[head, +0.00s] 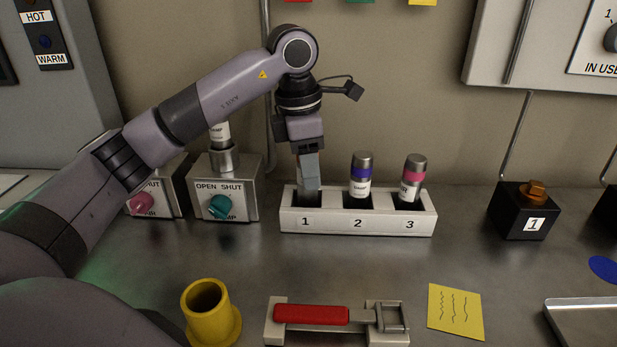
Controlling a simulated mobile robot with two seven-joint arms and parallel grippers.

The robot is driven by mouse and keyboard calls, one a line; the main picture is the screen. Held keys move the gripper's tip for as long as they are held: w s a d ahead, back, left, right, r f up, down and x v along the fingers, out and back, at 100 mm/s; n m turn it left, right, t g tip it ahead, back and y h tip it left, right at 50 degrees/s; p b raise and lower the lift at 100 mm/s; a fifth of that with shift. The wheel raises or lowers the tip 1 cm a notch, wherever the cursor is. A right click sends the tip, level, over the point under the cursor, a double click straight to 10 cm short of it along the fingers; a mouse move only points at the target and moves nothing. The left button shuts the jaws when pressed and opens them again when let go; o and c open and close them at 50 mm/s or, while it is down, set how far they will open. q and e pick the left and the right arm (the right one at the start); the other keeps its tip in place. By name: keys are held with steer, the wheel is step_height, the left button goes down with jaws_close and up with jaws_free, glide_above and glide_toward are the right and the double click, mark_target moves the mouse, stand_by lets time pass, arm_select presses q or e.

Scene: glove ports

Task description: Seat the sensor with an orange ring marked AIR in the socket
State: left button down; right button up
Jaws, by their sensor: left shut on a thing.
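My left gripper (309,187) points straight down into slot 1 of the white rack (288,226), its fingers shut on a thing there. The fingers hide that thing, so no orange ring or AIR mark shows. A sensor with a purple ring (360,174) stands in slot 2, and one with a pink ring (412,179) in slot 3. Behind my left arm, a box with a pink knob (141,203) has a partly covered label ending in "IR"; my arm hides its top, and no socket shows there. My right gripper is not in view.
A valve box with a teal knob (220,206) holds a white sensor (219,133) upright in its metal socket. A yellow cup (210,312), a red-handled clamp (312,314) and a yellow note (455,311) lie in front. A black box marked 1 (523,211) stands right.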

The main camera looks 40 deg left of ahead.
arm_select(q)
step_height(320, 180, up, 17)
steer(key=p, duration=0.4)
steer(key=shift+r, duration=0.15)
